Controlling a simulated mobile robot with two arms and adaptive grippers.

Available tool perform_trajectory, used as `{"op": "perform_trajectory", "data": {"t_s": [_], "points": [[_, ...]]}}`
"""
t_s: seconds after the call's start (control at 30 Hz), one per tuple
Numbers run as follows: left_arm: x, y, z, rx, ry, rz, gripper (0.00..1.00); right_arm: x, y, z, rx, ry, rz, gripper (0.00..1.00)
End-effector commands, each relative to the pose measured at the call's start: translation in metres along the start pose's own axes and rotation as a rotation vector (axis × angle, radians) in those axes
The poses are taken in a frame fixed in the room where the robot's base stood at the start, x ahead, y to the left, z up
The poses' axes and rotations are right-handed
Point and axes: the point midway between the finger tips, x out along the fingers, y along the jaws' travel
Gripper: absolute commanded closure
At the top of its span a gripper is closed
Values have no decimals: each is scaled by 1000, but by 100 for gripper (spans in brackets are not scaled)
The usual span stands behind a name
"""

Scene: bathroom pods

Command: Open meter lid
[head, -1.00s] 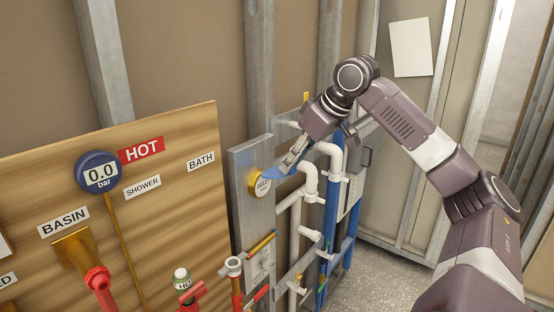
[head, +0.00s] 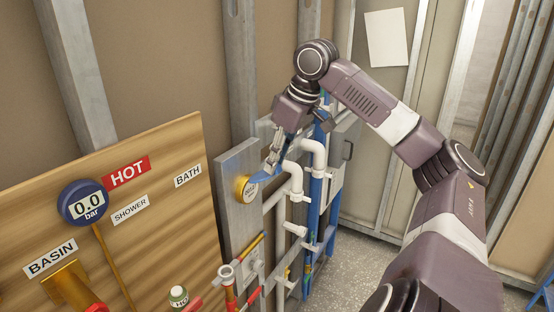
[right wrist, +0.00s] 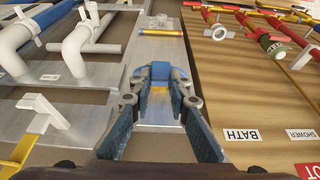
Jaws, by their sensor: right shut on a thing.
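The meter (head: 244,188) is a round dial with a yellow rim on an upright grey metal panel. Its blue lid (head: 262,176) stands out from the dial at an angle, and part of the dial face shows. My right gripper (head: 273,160) is shut on the lid at the meter. In the right wrist view, my right gripper (right wrist: 160,78) has its two fingers apart with the blue lid (right wrist: 160,70) between their tips. A patch of the yellow meter (right wrist: 160,88) shows just below the lid. My left gripper is not in view.
White pipes (head: 296,180) and blue pipes (head: 316,190) run close to the right of the meter. A wooden board (head: 150,240) with a blue pressure gauge (head: 84,203) and labels stands at left. Speckled floor (head: 345,265) is open at lower right.

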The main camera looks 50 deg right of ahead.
Motion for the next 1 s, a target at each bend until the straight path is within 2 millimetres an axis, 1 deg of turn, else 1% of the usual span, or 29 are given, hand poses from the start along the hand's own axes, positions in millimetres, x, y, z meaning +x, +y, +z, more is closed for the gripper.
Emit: {"op": "perform_trajectory", "data": {"t_s": [0.03, 0.07, 0.2, 0.4, 0.5, 0.63, 0.77, 0.97, 1.0], "points": [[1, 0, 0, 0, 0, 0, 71, 6, -2, 3, -3, -12, -9, 100], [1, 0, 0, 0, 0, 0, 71, 6, -2, 3, -3, -12, -9, 81], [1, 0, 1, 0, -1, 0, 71, 5, -2, 2, -3, -10, -7, 66], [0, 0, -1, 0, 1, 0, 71, 3, -1, 2, -2, -8, -5, 65], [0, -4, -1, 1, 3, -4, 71, 2, -1, 2, -1, -7, -3, 65], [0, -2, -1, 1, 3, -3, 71, -6, 0, 1, -2, -7, 0, 65], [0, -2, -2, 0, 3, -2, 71, -24, 0, 0, -2, -7, 2, 65], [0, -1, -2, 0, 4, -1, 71, -60, 0, -1, 0, -9, 2, 65], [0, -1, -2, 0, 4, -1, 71, -68, 0, -1, 0, -9, 1, 65]]}}
